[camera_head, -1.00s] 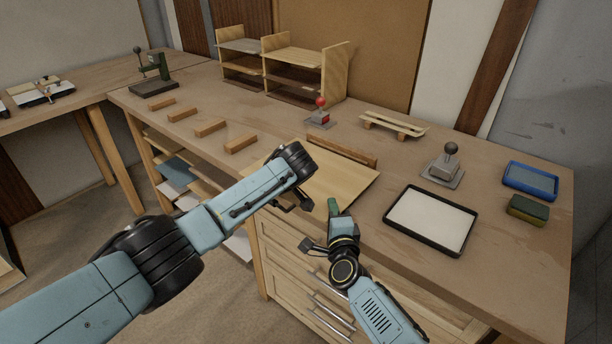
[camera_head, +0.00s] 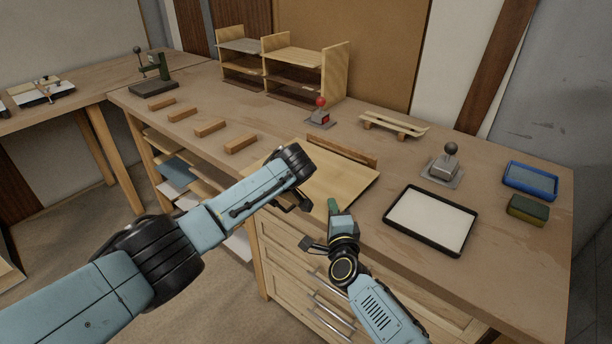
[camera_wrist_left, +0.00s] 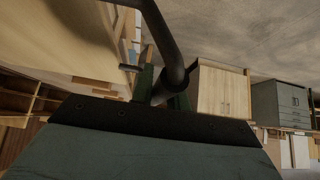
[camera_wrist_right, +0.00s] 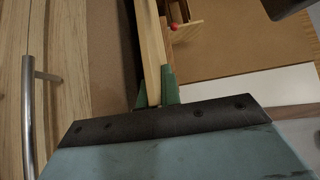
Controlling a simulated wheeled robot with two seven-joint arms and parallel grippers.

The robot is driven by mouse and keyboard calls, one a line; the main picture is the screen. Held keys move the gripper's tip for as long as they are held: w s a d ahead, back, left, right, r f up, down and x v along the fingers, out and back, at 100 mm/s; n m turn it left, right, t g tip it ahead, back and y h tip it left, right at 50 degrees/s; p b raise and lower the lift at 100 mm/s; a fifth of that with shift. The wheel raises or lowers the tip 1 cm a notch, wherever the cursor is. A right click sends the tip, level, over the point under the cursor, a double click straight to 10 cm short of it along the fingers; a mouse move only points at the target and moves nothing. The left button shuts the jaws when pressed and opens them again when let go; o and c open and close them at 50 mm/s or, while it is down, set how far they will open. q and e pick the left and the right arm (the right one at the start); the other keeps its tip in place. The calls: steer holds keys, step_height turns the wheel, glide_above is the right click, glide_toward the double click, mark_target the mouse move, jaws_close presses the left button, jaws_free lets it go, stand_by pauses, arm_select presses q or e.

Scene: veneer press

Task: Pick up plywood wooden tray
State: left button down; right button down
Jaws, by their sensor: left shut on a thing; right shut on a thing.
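The plywood wooden tray (camera_head: 335,183) is a pale flat board lying at the front edge of the bench. My right gripper (camera_head: 334,206) is at its front corner; in the right wrist view its green fingers (camera_wrist_right: 158,85) are shut on a thin pale wooden edge. My left gripper (camera_head: 303,204) is at the tray's near left side, partly hidden by its own wrist. In the left wrist view its green fingers (camera_wrist_left: 160,82) are shut beside pale wood, and a dark round bar crosses in front, hiding the contact.
A black-rimmed white tray (camera_head: 432,219) lies to the right. A lever device (camera_head: 445,165), a blue box (camera_head: 530,181) and a sponge (camera_head: 527,209) stand beyond it. Wooden blocks (camera_head: 241,144) line the left of the bench. Drawers with metal handles (camera_head: 335,316) are below the front edge.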

arm_select(q)
steer(key=shift+r, duration=0.2)
arm_select(e)
steer(key=shift+r, duration=0.2)
